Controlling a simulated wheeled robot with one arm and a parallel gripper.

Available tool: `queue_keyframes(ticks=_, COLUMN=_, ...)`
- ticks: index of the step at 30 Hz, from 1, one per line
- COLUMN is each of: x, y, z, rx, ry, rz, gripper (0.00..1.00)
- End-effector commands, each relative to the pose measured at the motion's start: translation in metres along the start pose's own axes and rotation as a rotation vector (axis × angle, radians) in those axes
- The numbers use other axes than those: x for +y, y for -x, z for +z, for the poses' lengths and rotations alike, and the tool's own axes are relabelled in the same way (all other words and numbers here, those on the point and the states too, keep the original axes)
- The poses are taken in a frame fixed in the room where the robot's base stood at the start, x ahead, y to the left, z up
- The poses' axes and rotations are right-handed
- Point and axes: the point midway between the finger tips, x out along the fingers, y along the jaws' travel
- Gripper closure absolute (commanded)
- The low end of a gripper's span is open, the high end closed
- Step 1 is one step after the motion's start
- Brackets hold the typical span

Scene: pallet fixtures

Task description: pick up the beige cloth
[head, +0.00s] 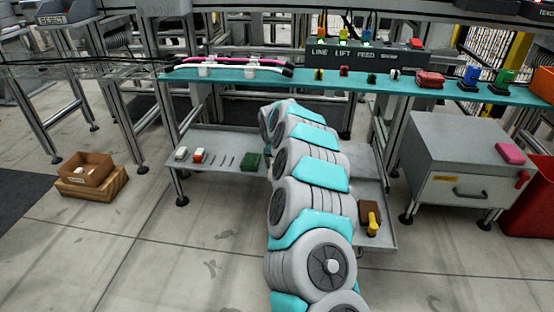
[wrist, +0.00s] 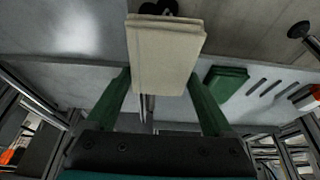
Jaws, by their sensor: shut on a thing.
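The beige cloth (wrist: 165,52), a folded flat pad, is in the upper middle of the wrist view. My gripper (wrist: 160,76) has two green fingers, one at each side of the cloth's near end, and is shut on it. The cloth reaches out past the fingertips. In the head view my arm hides both the gripper and the cloth. I cannot tell how high the cloth is above the grey shelf.
The grey lower shelf (head: 220,141) bears a green folded cloth (head: 251,162) and small white and orange items. A brown block and a yellow item (head: 372,224) lie at the shelf's right end. Above it runs a teal bench edge (head: 330,83). A grey drawer cabinet (head: 462,170) stands right.

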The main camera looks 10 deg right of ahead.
Motion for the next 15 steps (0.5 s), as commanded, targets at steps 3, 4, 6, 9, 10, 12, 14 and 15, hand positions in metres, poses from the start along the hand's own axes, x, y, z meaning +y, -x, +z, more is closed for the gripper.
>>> queue_keyframes(ticks=3, x=0.005, y=0.009, z=0.013, rx=0.000, ry=0.002, rz=-0.005, gripper=0.68)
queue_keyframes(ticks=4, x=0.006, y=0.010, z=0.017, rx=-0.001, ry=0.001, rz=-0.004, gripper=0.68)
queue_keyframes(ticks=6, x=0.009, y=0.013, z=0.025, rx=-0.004, ry=0.002, rz=-0.003, gripper=0.68)
queue_keyframes(ticks=9, x=0.013, y=0.019, z=0.032, rx=0.001, ry=0.001, rz=-0.005, gripper=0.68)
queue_keyframes(ticks=10, x=0.014, y=0.019, z=0.034, rx=0.000, ry=0.002, rz=-0.005, gripper=0.68)
queue_keyframes(ticks=12, x=0.015, y=0.021, z=0.039, rx=0.001, ry=0.001, rz=-0.005, gripper=0.68)
queue_keyframes(ticks=14, x=0.017, y=0.023, z=0.042, rx=0.002, ry=0.002, rz=-0.003, gripper=0.68)
queue_keyframes(ticks=15, x=0.018, y=0.024, z=0.044, rx=0.001, ry=0.002, rz=-0.003, gripper=0.68)
